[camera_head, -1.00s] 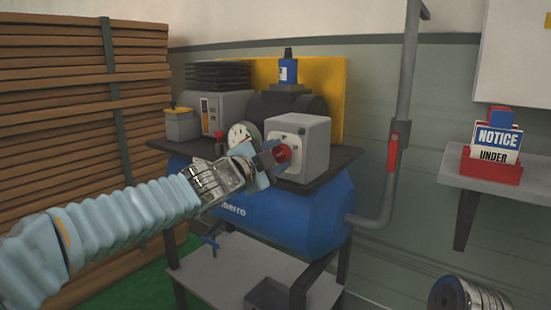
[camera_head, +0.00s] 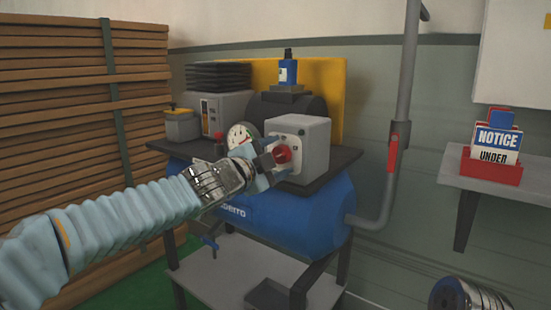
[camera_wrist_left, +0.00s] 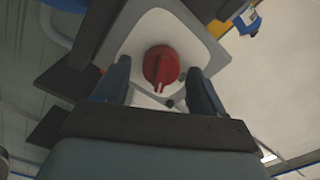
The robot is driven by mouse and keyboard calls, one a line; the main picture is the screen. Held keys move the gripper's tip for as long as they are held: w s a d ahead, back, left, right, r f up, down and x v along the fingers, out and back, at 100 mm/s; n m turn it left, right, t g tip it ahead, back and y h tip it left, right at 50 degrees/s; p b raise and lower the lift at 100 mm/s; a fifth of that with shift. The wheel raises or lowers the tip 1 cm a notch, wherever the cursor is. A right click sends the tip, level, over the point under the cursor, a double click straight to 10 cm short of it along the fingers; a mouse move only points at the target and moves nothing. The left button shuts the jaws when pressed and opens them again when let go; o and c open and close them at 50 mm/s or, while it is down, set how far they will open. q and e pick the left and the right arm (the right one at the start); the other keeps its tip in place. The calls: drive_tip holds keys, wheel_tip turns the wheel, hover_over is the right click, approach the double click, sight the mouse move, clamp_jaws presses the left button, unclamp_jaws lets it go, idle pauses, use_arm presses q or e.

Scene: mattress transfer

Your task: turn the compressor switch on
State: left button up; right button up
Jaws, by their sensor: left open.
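The compressor (camera_head: 290,215) is a blue tank under a dark top plate. A grey-white switch box (camera_head: 316,145) stands on the plate, with a red rotary knob (camera_head: 282,154) on its face. My left gripper (camera_head: 278,158) is open at the box's face, its fingers either side of the knob. In the left wrist view the red knob (camera_wrist_left: 161,66) sits between and a little beyond the two spread fingers (camera_wrist_left: 160,85), with gaps on both sides. Its ridge runs roughly up and down in that view. My right gripper is not in view.
A pressure gauge (camera_head: 241,135) is just left of the switch box. A grey pipe with a red-handled valve (camera_head: 393,150) rises at right. A shelf (camera_head: 500,183) holds a red sign holder. Stacked wooden boards (camera_head: 70,120) fill the left.

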use_arm(q)
drive_tip(key=shift+s, duration=0.1)
drive_tip(key=shift+s+a, duration=0.2)
drive_tip(key=shift+a, duration=0.05)
drive_tip(key=p+v, duration=0.1)
drive_tip(key=v, duration=1.2)
